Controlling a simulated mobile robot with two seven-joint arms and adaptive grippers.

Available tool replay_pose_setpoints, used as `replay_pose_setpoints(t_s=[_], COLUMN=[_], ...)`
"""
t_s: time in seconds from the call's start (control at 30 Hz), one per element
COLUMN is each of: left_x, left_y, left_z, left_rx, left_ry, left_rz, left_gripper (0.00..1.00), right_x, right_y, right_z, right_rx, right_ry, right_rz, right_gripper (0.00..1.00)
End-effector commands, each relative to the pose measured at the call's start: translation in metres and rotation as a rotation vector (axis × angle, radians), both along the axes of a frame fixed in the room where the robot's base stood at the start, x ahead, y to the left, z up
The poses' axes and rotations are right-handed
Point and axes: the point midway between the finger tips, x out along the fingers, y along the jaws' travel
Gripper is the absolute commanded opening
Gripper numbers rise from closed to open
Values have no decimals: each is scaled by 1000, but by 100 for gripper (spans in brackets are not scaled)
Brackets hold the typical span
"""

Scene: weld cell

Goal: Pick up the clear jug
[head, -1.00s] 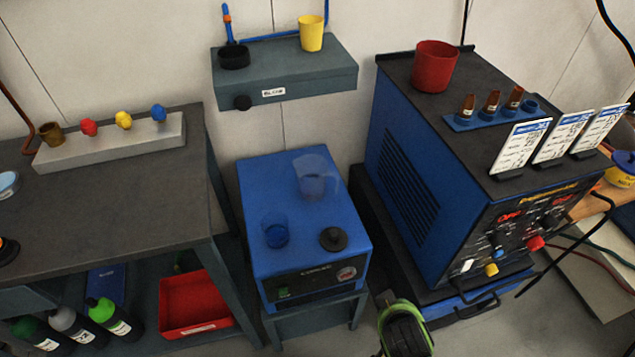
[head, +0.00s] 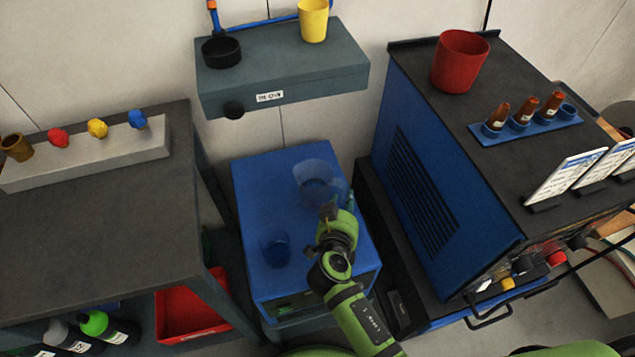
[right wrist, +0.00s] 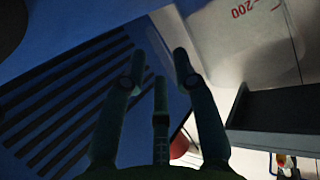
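The clear jug (head: 312,172) stands on the blue cabinet top, toward its back right. It is see-through, and its lower right part is partly covered by my right gripper. My right gripper (head: 339,205) is at the near right side of the jug in the head view; I cannot tell whether it touches. In the right wrist view, the fingers of my right gripper (right wrist: 158,68) are spread with nothing between them. The jug's clear wall with a red 200 mark (right wrist: 235,35) shows beyond them at upper right. My left gripper is not in view.
A small blue clear cup (head: 275,250) stands on the same blue cabinet (head: 255,190), left of my arm. The large blue welder (head: 430,190) rises close on the right. A grey wall shelf (head: 285,75) hangs behind, with a yellow cup (head: 313,20).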

Motion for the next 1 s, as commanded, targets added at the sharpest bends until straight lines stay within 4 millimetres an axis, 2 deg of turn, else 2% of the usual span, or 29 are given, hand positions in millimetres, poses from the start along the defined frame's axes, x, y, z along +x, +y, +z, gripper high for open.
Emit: replay_pose_setpoints(t_s=[0.07,0.2,0.4,0.53,0.57,0.6,0.63,1.0], left_x=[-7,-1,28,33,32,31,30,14], left_y=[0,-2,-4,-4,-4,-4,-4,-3], left_z=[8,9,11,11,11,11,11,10], left_rx=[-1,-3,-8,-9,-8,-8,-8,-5], left_ry=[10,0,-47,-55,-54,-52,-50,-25], left_rz=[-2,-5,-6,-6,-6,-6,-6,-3], left_gripper=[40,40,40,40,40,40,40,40], right_x=[14,30,37,37,37,37,37,37], right_y=[-5,-10,-12,-12,-12,-12,-12,-11], right_z=[3,-6,-10,-10,-10,-10,-10,-8], right_rx=[-4,-4,-1,0,0,0,0,1], right_ry=[-1,0,1,1,1,1,1,-2], right_rz=[0,-1,0,-1,-1,-1,-1,-1], right_gripper=[29,29,29,29,25,9,0,0])
